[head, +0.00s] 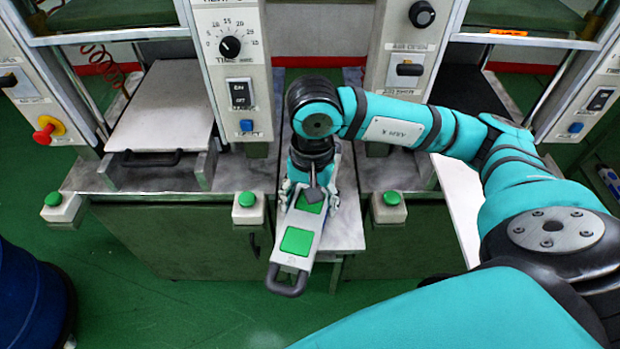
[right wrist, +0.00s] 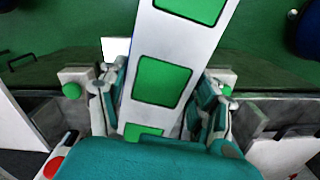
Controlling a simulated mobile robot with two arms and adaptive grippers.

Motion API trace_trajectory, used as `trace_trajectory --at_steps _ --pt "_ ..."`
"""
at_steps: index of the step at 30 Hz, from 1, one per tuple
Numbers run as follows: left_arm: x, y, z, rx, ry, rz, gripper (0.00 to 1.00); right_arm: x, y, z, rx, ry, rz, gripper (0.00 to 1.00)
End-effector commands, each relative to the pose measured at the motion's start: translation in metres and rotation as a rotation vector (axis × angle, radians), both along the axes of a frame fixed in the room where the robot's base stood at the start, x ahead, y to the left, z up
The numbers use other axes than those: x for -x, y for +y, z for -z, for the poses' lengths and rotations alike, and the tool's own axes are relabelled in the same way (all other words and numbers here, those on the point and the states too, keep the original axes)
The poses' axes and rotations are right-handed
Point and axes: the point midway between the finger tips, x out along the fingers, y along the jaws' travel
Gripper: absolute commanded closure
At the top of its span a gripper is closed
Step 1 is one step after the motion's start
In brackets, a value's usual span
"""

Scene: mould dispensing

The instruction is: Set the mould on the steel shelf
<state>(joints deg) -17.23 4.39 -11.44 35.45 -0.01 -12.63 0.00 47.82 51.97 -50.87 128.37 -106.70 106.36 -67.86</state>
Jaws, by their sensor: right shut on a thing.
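The mould (head: 297,241) is a long pale grey plate with green square pads and a dark handle at its near end. My right gripper (head: 312,190) is shut on it from above, with a finger on each long side. The right wrist view shows the mould (right wrist: 132,85) between the fingers (right wrist: 158,112). The steel shelf (head: 347,222) is the narrow grey surface between the two machines. The mould is over it, with the handle end beyond its front edge. I cannot tell whether they touch. My left gripper is not in view.
Machines with dials and switches stand on both sides of the shelf. Green buttons (head: 247,208) (head: 391,206) sit on boxes along the bench front. A pale plate with a handle (head: 160,115) lies at left. A blue drum (head: 30,295) stands on the green floor.

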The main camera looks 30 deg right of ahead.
Motion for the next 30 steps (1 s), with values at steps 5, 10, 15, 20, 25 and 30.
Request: trace_trajectory --at_steps 5,10,15,20,25,30 --pt "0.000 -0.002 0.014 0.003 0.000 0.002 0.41 0.001 -0.012 0.019 -0.004 0.012 0.428 0.92" --pt "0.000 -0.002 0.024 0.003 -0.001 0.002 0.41 0.001 -0.024 0.033 -0.003 0.023 0.840 0.92" --pt "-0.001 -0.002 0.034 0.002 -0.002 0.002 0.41 0.002 -0.036 0.047 0.002 0.034 1.252 0.92" --pt "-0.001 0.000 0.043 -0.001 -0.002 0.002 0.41 0.003 -0.048 0.061 0.007 0.041 1.638 0.92" --pt "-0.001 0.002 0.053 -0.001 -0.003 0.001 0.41 0.005 -0.062 0.074 0.015 0.044 2.048 0.92" --pt "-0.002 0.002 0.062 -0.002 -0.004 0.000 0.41 0.007 -0.075 0.086 0.020 0.039 2.428 0.92"
